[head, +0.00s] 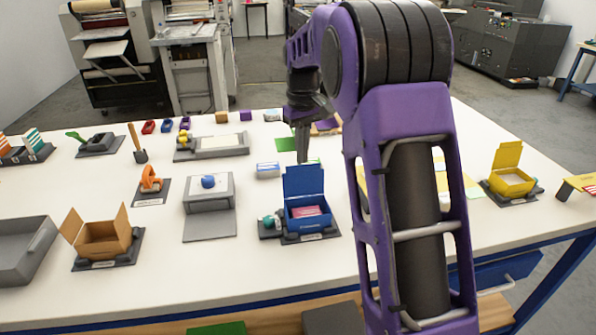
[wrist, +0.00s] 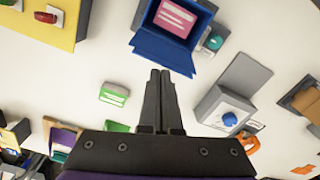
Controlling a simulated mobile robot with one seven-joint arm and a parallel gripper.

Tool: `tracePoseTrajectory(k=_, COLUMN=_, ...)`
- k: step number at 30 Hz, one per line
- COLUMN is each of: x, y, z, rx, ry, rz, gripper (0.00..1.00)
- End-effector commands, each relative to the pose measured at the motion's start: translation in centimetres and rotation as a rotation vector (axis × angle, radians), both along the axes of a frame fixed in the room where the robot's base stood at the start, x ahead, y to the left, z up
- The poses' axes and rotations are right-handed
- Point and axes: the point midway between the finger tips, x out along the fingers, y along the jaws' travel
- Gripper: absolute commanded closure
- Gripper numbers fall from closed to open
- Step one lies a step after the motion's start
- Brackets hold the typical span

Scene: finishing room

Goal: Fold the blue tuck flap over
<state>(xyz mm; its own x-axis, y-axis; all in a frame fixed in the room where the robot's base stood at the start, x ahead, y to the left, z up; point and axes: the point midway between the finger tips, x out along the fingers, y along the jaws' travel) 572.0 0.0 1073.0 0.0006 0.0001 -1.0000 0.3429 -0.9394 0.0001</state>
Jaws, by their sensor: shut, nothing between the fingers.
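A blue carton (head: 308,221) stands on a dark base on the table, with a pink item (head: 307,211) inside. Its blue lid panel (head: 303,181) stands up at the back. In the wrist view the blue tuck flap (wrist: 163,54) is the strip along the panel's outer edge; the carton is open with the pink item (wrist: 176,18) showing. My gripper (head: 303,158) is shut and empty, pointing down just behind and above the lid's top edge. In the wrist view my gripper (wrist: 160,74) has its tips close to the flap's edge; I cannot tell whether they touch.
A teal-ended part (head: 271,222) sits left of the carton. A grey box with a blue knob (head: 208,182) is farther left, and a brown open carton (head: 103,240) beyond it. A small blue-and-white box (head: 267,170) lies behind left. A yellow carton (head: 511,180) stands far right.

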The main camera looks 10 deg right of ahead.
Motion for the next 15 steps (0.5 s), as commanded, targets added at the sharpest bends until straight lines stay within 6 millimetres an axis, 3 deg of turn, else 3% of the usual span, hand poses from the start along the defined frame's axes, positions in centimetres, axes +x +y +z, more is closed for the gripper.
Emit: tracePoseTrajectory(k=15, x=-0.35, y=0.00, z=-0.02, rx=0.000, ry=0.000, rz=0.000, gripper=1.00)
